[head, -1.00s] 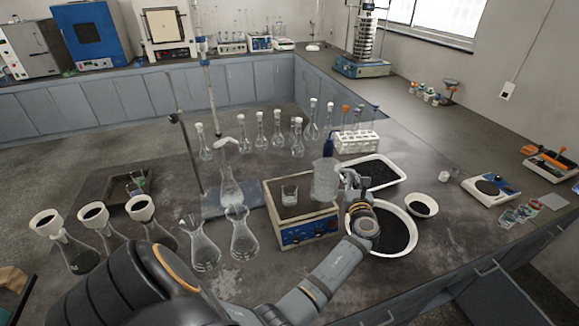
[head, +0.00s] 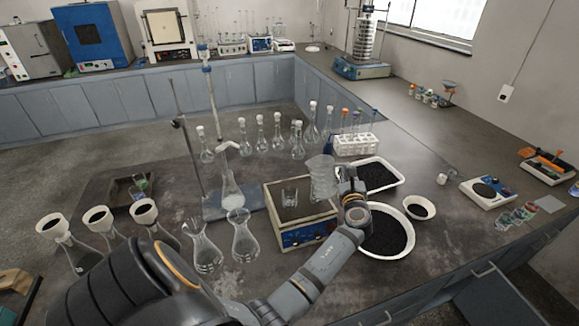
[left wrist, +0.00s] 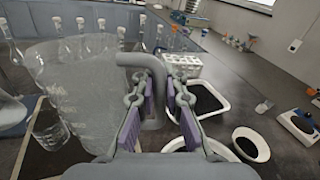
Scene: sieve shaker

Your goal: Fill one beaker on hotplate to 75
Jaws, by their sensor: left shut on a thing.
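A small clear beaker (head: 289,196) stands upright on the hotplate (head: 308,232), which has a blue front panel. It also shows at the left edge of the left wrist view (left wrist: 50,130). I cannot tell its fill level. My left gripper (head: 346,188) is shut on the handle of a large clear pitcher (head: 321,178), held beside and right of the small beaker, over the hotplate's right side. In the left wrist view the pitcher (left wrist: 80,92) fills the left, its handle between the fingers (left wrist: 158,100). My right gripper is not in view.
Two clear flasks (head: 206,248) stand left of the hotplate, near my arm. A stand base (head: 232,214) with a flask is behind them. Trays of black grains (head: 372,196) and a white bowl (head: 386,252) lie to the right. A test tube rack (head: 356,145) stands behind.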

